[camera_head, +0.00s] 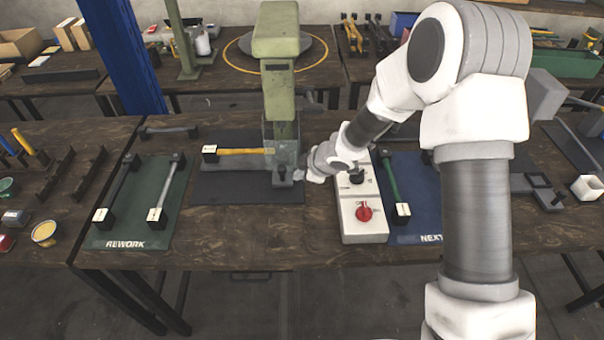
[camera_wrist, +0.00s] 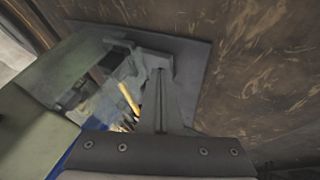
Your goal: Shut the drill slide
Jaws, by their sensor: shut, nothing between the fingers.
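A green press (camera_head: 275,45) stands at the middle of the near table, with a clear panel (camera_head: 281,140) at its lower front. A small dark block with a knob (camera_head: 283,177) sits at the foot of the press; I take it for the drill slide, but how far open it is I cannot tell. A yellow-handled part (camera_head: 242,151) lies from the left toward the press. My gripper (camera_head: 299,174) is shut and empty, just right of the block; whether they touch is unclear. In the wrist view the shut fingers (camera_wrist: 159,85) point at the grey plate (camera_wrist: 197,60) beside the panel.
A white control box (camera_head: 362,232) with a red knob stands right of my gripper. The table's front middle (camera_head: 262,240) is clear.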

